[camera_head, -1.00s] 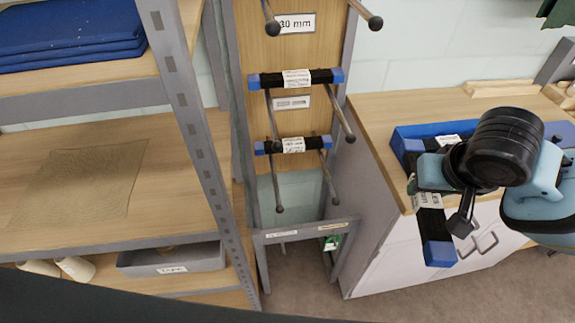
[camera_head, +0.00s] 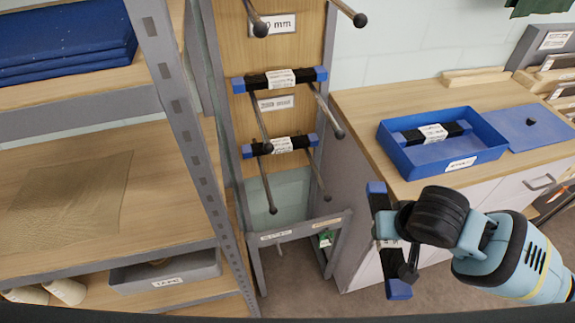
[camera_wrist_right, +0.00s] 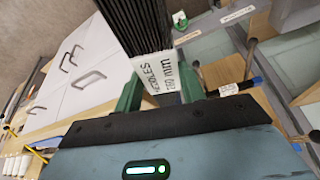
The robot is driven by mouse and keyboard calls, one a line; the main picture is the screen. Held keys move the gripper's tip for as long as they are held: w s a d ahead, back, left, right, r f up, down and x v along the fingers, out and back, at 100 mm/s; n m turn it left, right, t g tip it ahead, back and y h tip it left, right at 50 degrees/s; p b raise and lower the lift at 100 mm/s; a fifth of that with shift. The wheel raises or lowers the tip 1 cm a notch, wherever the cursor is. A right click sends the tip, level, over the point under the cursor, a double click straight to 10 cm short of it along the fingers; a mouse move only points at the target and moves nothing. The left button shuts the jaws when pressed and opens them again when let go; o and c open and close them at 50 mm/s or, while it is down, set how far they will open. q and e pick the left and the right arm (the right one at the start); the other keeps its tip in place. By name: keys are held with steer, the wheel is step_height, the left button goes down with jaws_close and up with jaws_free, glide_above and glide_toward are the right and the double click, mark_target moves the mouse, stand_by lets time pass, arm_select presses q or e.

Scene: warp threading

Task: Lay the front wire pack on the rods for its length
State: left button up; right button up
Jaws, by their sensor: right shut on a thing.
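My right gripper (camera_head: 389,228) is shut on a black wire pack (camera_head: 383,203) with blue ends and a white label. The pack hangs nearly upright in front of the white cabinet, apart from the rods. A rack at centre carries pairs of dark rods with ball ends. One pack (camera_head: 257,81) lies across the middle rods (camera_head: 325,108), a shorter one (camera_head: 261,149) across the lower rods (camera_head: 267,188). The top rods (camera_head: 255,20) look empty. My left gripper is out of view.
A blue tray (camera_head: 398,155) on the wooden counter (camera_head: 366,108) holds another pack (camera_head: 455,130); a blue lid-like sheet (camera_head: 535,127) lies beside it. A shelf post (camera_head: 178,105) stands left of the rack. Open space lies between rack and held pack.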

mark_target(388, 258)
steer(key=s+f, duration=0.1)
steer(key=f, duration=0.1)
steer(key=s+f, duration=0.1)
steer(key=f, duration=0.1)
steer(key=s+f, duration=0.2)
steer(key=shift+w+r, duration=0.2)
steer(key=shift+r, duration=0.15)
steer(key=w+r, duration=0.1)
steer(key=r, duration=0.3)
steer(key=w+r, duration=0.1)
steer(key=r, duration=0.3)
steer(key=w+r, duration=0.1)
steer(key=r, duration=0.3)
steer(key=shift+w+r, duration=0.15)
steer(key=shift+r, duration=0.45)
steer(key=shift+d, duration=0.1)
